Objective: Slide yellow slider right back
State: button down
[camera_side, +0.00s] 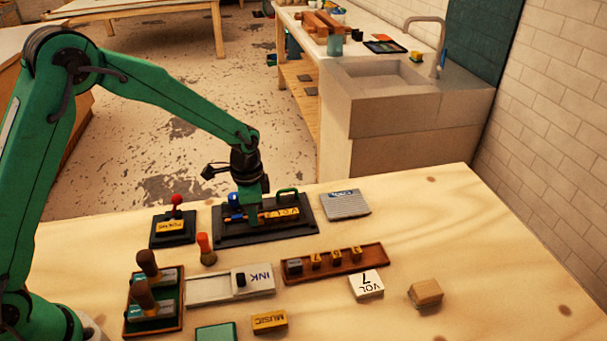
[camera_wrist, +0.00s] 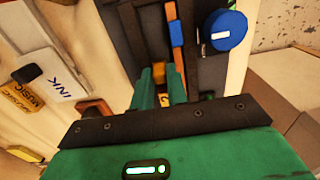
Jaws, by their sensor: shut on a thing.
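The yellow slider (camera_side: 284,213) is a yellow lettered block along the slot of a black panel (camera_side: 232,239) on the table. My gripper (camera_side: 252,220) reaches down onto this panel from above, at the slider's left end, and its green fingers hide part of the slot. In the wrist view my gripper (camera_wrist: 160,88) has its fingers close together, with a bit of the yellow slider (camera_wrist: 164,100) showing between them. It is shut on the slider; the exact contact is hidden. A blue and orange strip (camera_wrist: 177,33) lies along the slot ahead.
The panel also carries a blue knob (camera_wrist: 226,30) and a green handle (camera_side: 288,190). A red-knobbed lever box (camera_side: 173,228) stands left.

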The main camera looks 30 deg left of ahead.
jog(key=shift+s+a, duration=2.35)
jog(key=c, duration=1.4)
grip_release()
jog(key=shift+r, duration=0.1)
jog(key=shift+w+r, duration=0.1)
jog(key=shift+r, duration=3.75)
